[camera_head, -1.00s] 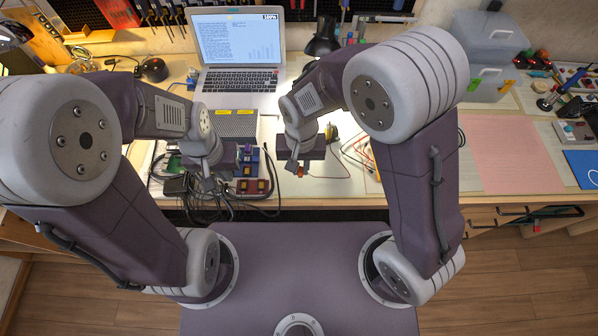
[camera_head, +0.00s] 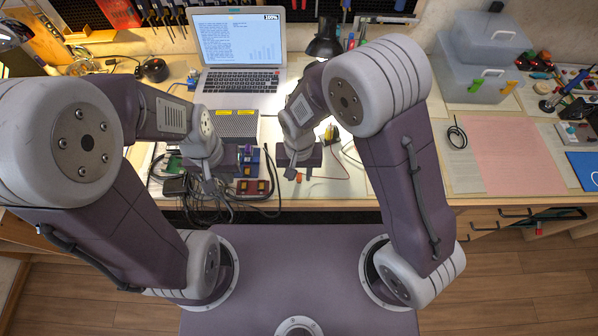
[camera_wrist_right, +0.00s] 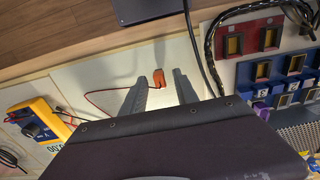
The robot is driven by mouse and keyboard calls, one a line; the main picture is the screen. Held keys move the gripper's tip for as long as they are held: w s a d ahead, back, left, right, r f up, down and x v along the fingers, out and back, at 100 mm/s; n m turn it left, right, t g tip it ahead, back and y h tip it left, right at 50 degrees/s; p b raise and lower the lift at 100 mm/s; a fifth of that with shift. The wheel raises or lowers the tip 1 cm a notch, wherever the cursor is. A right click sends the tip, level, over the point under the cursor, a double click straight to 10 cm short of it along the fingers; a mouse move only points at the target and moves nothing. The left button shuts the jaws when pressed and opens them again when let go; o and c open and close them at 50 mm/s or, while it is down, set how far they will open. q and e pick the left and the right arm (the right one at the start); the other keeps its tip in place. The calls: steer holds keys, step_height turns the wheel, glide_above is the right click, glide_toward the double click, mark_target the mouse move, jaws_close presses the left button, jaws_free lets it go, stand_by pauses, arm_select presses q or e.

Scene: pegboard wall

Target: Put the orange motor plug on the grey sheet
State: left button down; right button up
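The orange motor plug (camera_wrist_right: 159,78) shows in the right wrist view, with a thin red wire running left from it. It lies between the tips of my right gripper (camera_wrist_right: 157,82), whose fingers are spread apart with gaps on both sides. In the head view my right gripper (camera_head: 291,173) points down over the front of the bench, and the plug is mostly hidden. My left gripper (camera_head: 209,186) hangs over black cables, its opening unclear. A pale greyish sheet (camera_head: 466,172) lies left of a pink sheet; a whitish sheet (camera_head: 345,185) lies near the right gripper. Which is the grey sheet is unclear.
A yellow multimeter (camera_wrist_right: 38,118) stands left in the wrist view. Blue and red terminal blocks (camera_wrist_right: 270,68) and a black cable are at right. A laptop (camera_head: 240,80) stands behind the arms. A coiled cable (camera_head: 457,136) lies by the pink sheet (camera_head: 515,155).

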mark_target(299, 176)
step_height(299, 176, up, 12)
steer(key=p, duration=0.2)
steer(key=shift+r, duration=0.2)
steer(key=s+d+p, duration=0.1)
steer(key=s+d, duration=0.1)
steer(key=d, duration=0.7)
steer(key=s+d+t+p, duration=0.1)
steer(key=s+d, duration=0.1)
steer(key=d, duration=0.6)
steer(key=shift+s+d, duration=0.4)
